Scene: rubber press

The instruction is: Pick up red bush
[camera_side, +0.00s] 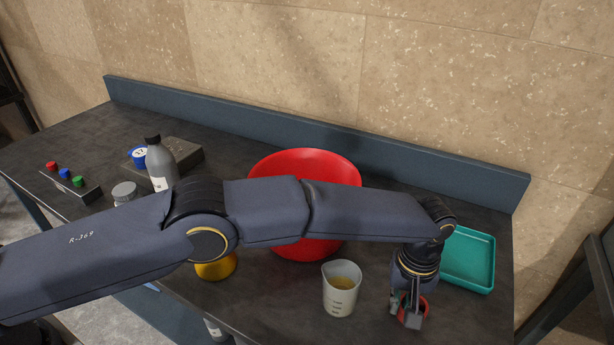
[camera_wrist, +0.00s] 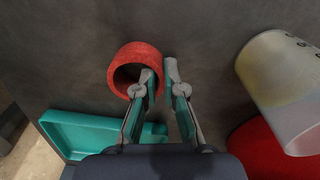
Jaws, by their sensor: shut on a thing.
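The red bush (camera_wrist: 134,51) is a short thick ring with a round hole in the wrist view. It also shows in the side view (camera_side: 426,304), partly covered by my fingers, at the front right of the table. My gripper (camera_wrist: 160,76) is shut on the bush's wall, with one finger in the hole and the other against the outside. In the side view my gripper (camera_side: 409,312) points down at the bush. The bush looks to be at or close to the table top; I cannot tell if it touches.
A teal tray (camera_side: 468,259) lies behind and right of my gripper. A beaker with yellow liquid (camera_side: 341,289) stands to the left, with a large red bowl (camera_side: 305,163) behind it. A grey bottle (camera_side: 160,165), a yellow container (camera_side: 216,269) and a button box (camera_side: 72,184) are further left.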

